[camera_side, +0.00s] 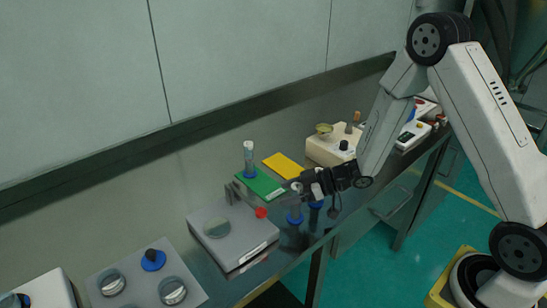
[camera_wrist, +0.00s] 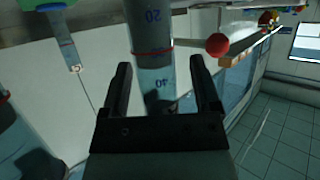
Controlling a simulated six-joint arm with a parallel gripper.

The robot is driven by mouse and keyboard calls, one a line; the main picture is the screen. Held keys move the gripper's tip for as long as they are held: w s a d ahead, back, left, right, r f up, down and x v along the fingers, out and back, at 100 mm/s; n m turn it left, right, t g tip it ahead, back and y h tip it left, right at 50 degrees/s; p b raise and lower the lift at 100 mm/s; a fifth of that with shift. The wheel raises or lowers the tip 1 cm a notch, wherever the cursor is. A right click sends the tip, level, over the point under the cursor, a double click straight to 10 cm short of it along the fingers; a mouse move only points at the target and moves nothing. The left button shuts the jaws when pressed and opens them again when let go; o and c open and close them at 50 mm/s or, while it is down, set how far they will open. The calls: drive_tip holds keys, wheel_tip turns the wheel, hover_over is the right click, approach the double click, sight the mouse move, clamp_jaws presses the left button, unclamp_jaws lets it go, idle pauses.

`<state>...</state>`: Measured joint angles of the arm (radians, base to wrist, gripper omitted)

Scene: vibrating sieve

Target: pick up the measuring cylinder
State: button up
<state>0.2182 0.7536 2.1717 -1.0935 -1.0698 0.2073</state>
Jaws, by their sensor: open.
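A clear measuring cylinder (camera_wrist: 152,75) with printed marks and a red band fills the gap between my fingers in the wrist view. In the side view a cylinder (camera_side: 295,213) with a blue base stands on the bench under my gripper (camera_side: 300,186). My gripper is open, with one finger on each side of the cylinder in the wrist view (camera_wrist: 160,66). I cannot tell whether either finger touches it. The jaws hide part of the cylinder in the side view.
Another blue-based vessel (camera_side: 316,205) stands close on the right. A grey device (camera_side: 225,242) with a red knob (camera_side: 261,212) is at the left. A yellow mat (camera_side: 284,165) and cream device (camera_side: 325,148) lie behind.

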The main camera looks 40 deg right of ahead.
drive_tip(key=shift+c, duration=0.2)
clamp_jaws()
idle(0.6)
wheel_tip(320, 180, up, 10)
idle(0.8)
idle(0.5)
